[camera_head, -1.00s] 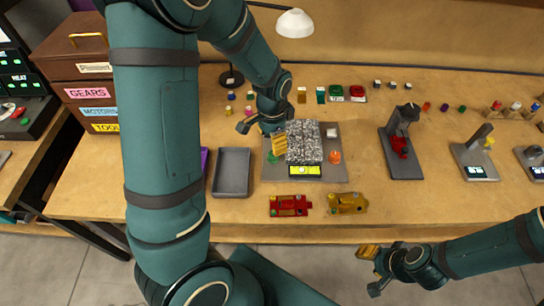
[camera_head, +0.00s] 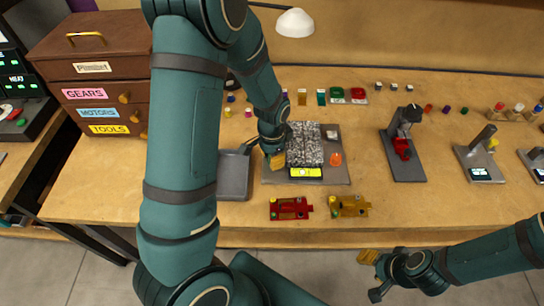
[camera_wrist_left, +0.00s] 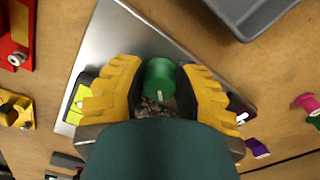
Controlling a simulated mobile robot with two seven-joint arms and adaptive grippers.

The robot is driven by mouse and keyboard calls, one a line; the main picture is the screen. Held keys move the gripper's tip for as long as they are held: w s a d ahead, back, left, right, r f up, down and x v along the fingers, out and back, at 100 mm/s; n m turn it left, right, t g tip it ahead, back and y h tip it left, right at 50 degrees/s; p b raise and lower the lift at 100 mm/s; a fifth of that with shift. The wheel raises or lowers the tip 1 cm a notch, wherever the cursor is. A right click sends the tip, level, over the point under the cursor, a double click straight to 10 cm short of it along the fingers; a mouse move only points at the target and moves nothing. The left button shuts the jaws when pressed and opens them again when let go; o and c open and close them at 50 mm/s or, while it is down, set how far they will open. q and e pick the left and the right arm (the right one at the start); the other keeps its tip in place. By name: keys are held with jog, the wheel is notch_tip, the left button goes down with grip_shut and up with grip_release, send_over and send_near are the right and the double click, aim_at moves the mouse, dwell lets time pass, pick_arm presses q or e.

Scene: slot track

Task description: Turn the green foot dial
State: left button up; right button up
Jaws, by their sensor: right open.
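The green foot dial (camera_wrist_left: 160,82) is a round knob on a metal plate, in the left wrist view. The two yellow fingers of my left gripper (camera_wrist_left: 161,85) stand on either side of it, very close. Whether both fingers press on it I cannot tell. In the head view my left gripper (camera_head: 276,160) is down at the left side of the grey plate (camera_head: 322,176) and hides the dial. My right gripper (camera_head: 371,274) is open and empty in front of the table's front edge.
A speckled block (camera_head: 305,140), a yellow display (camera_head: 306,172) and an orange knob (camera_head: 335,158) are on the plate. A grey tray (camera_head: 234,176) lies left of it. Red (camera_head: 290,208) and gold (camera_head: 349,206) cars lie in front. A black stand (camera_head: 403,150) is right.

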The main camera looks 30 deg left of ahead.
pick_arm(q)
grip_shut()
jog(key=shift+m, duration=0.4)
jog(key=shift+m, duration=1)
jog(key=m, duration=0.2)
jog(key=shift+a+m+p, duration=0.1)
jog(key=shift+m+p, duration=0.25)
jog(key=shift+m, duration=0.05)
jog(key=m+p, duration=0.2)
jog(key=m, duration=0.2)
jog(key=shift+w+m, duration=0.1)
jog(key=shift+m, duration=0.3)
jog(key=shift+m+p, duration=0.3)
jog(key=shift+m, duration=0.6)
